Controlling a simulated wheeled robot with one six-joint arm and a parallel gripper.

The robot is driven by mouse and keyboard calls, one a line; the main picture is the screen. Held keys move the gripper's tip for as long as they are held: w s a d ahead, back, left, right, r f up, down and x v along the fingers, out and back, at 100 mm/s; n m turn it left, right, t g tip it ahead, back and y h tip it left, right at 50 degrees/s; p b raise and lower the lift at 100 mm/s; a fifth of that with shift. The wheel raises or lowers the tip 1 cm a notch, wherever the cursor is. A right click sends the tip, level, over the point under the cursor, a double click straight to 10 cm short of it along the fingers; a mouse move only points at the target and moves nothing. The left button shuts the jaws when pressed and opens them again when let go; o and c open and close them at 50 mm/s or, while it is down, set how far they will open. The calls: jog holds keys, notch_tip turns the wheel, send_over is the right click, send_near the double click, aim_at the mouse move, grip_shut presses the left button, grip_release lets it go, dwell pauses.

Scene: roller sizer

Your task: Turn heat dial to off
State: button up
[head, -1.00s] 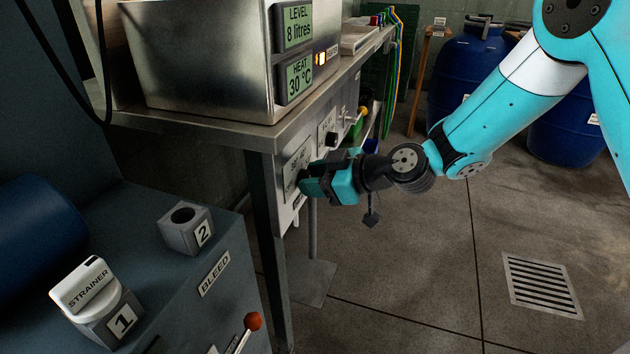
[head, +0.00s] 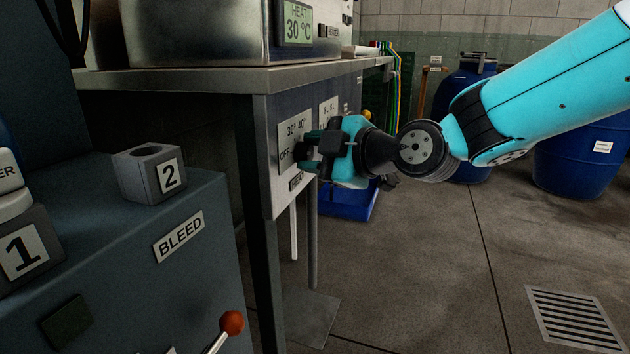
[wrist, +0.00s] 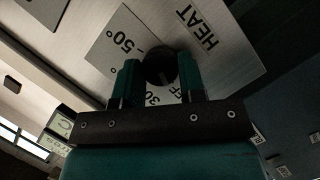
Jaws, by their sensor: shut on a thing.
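The heat dial (wrist: 159,68) is a black round knob on a pale scale plate in the wrist view. My gripper (wrist: 160,80) has a finger on each side of it and is shut on it. The plate carries 50°, part of a 30, part of OFF and a HEAT label (wrist: 197,28). In the head view my gripper (head: 310,150) meets the panel from the right and hides the dial. The scale plate (head: 290,133) there shows 30°, 40° and OFF. I cannot tell where the dial points. The heat display (head: 298,22) reads 30 °C.
A steel tank (head: 200,30) stands on the metal bench (head: 200,80) above the panel. A grey block marked 2 (head: 150,175) and an orange-red lever knob (head: 232,322) are at the left. Blue drums (head: 575,165) stand behind. The floor at right is clear around a drain grate (head: 575,318).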

jog(key=shift+f+n+t+b, duration=0.2)
jog(key=shift+n+t+b, duration=0.15)
jog(key=shift+b, duration=0.4)
jog(key=shift+r, duration=0.15)
jog(key=o, duration=0.9)
jog(key=shift+o, duration=0.2)
jog(key=p+v, duration=0.1)
jog(key=v, duration=1.6)
jog(key=shift+d, duration=0.25)
